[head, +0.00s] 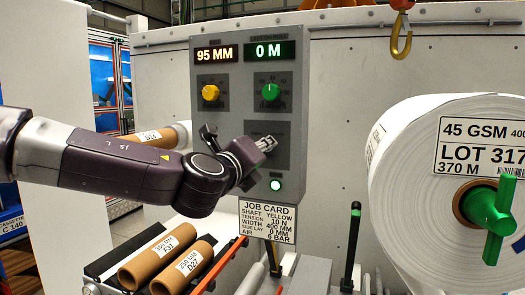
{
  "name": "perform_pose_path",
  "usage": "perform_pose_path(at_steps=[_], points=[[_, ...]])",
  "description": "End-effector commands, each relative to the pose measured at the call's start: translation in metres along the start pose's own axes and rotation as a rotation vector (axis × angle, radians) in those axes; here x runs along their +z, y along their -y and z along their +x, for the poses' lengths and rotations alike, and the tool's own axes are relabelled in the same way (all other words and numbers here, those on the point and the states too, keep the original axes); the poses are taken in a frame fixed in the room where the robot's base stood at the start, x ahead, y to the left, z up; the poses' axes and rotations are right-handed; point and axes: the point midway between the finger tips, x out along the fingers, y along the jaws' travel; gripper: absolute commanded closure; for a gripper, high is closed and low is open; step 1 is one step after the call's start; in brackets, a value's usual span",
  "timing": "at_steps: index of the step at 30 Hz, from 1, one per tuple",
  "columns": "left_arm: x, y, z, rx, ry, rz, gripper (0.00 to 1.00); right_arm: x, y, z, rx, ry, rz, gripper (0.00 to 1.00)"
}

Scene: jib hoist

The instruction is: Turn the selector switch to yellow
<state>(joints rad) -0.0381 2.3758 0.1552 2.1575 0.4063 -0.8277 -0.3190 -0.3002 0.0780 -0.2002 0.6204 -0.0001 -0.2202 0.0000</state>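A grey control panel (230,40) stands in the middle of the head view. Its lower dark plate (283,132) is mostly covered by my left gripper (265,144), which comes in from the left with its fingertips at the plate. The selector switch cannot be made out; it may be hidden behind the gripper. Whether the fingers are open, or touch or hold anything, is unclear. A yellow knob (210,92) and a green knob (270,92) sit higher on the panel. My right gripper is not in view.
A green lit button (275,185) is just below the gripper. A job card (267,219) reads SHAFT YELLOW. Displays read 95 MM (215,54) and 0 M (269,51). A large white roll (410,190) stands right; cardboard cores (160,252) lie below; a yellow hook (401,40) hangs upper right.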

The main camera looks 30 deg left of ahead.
Motion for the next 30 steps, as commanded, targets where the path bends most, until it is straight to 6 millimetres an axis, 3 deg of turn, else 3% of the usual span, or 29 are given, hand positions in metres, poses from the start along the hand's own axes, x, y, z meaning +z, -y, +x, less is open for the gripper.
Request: perform_pose_path(at_steps=[5,6,11,22,30], points=[[-0.002,-0.001,0.000,0.002,-0.003,0.002,1.00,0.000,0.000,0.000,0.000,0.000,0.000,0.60],[-0.002,-0.001,0.000,0.002,-0.003,0.002,0.75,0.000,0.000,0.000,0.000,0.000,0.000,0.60],[-0.001,-0.001,0.000,0.001,-0.002,0.001,0.58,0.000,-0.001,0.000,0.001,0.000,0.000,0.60],[0.000,0.001,-0.005,-0.001,0.000,0.000,0.58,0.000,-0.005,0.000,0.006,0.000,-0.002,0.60],[0.001,0.001,-0.044,-0.003,0.000,0.000,0.58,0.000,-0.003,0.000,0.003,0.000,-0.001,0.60]])
